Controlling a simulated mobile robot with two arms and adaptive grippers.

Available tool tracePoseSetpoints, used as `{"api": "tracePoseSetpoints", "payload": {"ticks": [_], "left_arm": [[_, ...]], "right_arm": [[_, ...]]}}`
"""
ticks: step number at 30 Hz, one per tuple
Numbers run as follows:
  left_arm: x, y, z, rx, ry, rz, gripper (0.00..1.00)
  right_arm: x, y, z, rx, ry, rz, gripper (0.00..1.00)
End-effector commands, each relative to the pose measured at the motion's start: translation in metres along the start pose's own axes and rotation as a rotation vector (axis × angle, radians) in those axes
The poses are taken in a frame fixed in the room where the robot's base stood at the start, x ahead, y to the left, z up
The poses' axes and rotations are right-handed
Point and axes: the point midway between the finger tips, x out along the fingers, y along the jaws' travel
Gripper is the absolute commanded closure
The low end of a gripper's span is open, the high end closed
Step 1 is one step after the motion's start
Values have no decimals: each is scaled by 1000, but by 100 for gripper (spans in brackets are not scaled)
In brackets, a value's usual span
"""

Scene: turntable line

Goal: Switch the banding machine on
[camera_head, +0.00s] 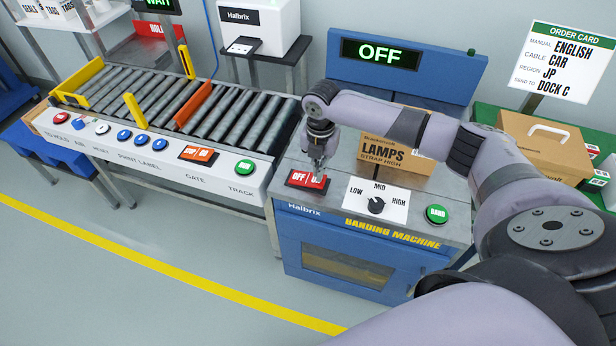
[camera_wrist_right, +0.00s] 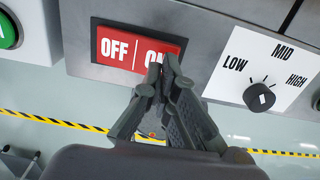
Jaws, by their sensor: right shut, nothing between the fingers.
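The banding machine (camera_head: 350,235) is blue with a grey top, and its display (camera_head: 380,54) reads OFF. Its red rocker switch (camera_head: 300,178) is marked OFF and ON. In the right wrist view the switch (camera_wrist_right: 118,48) fills the upper left, with the ON half partly covered by my fingers. My right gripper (camera_head: 319,168) is shut and empty, its fingertips (camera_wrist_right: 165,62) at the ON half of the switch. I cannot tell whether they touch it. My left gripper is out of view.
A LOW/MID/HIGH knob (camera_head: 376,205) and a green BAND button (camera_head: 436,214) sit right of the switch. A LAMPS carton (camera_head: 385,152) stands on the machine behind them. A roller conveyor (camera_head: 150,115) with its button panel adjoins on the left. An order card (camera_head: 567,62) stands at the right.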

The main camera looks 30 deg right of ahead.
Motion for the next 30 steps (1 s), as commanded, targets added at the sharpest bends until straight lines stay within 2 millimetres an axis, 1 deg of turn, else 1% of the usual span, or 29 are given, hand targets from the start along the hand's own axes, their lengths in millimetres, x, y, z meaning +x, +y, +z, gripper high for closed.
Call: {"api": "tracePoseSetpoints", "payload": {"ticks": [30], "left_arm": [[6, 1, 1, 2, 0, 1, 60]], "right_arm": [[16, 0, 0, 0, 0, -1, 100]]}}
